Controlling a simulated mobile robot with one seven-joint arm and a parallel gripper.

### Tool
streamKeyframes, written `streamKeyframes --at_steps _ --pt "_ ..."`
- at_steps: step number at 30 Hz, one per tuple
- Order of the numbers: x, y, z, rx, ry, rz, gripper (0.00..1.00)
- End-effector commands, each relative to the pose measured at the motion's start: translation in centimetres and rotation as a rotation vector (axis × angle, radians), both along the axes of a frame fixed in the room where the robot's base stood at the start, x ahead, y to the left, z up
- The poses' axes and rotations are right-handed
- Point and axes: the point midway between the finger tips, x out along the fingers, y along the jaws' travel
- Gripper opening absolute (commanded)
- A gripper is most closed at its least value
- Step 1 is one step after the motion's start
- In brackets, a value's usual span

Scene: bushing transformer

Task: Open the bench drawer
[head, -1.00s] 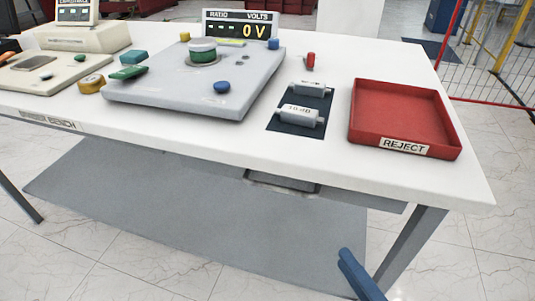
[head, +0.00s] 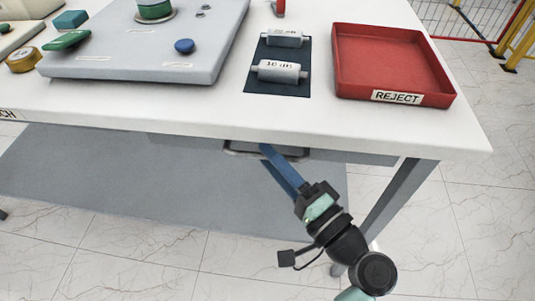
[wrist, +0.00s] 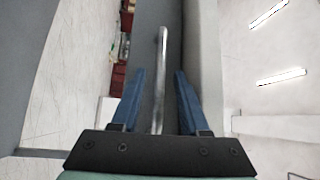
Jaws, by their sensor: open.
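The bench drawer's front (head: 345,155) is a grey panel under the white bench top, partly hidden by the table edge. Its handle (head: 238,151) is a bar that shows just below the edge in the head view. In the wrist view the silver handle (wrist: 162,45) runs lengthwise between my two blue fingers. My gripper (head: 266,155) is open, its fingertips at the handle, one on each side; it also shows in the wrist view (wrist: 160,72). I see gaps between the fingers and the bar. No drawer opening shows.
On the white bench top (head: 150,115) are a red reject tray (head: 397,97), a dark mat (head: 262,88) with two grey bushings, and a grey test unit (head: 120,72). A bench leg (head: 402,195) stands right of my gripper. The floor in front is clear.

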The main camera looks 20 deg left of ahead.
Motion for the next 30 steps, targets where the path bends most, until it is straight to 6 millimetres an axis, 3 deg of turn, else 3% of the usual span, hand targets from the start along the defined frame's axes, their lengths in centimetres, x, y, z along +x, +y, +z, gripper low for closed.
streamKeyframes --at_steps 4,13,21,30 --pt "0.48 1.03 0.11 0.000 0.001 0.002 0.45" --pt "0.61 1.20 0.16 0.000 0.001 0.000 0.45" --pt "0.59 1.17 0.16 0.000 0.000 0.000 0.00" --pt "0.59 1.15 0.16 0.000 0.000 0.000 0.00"
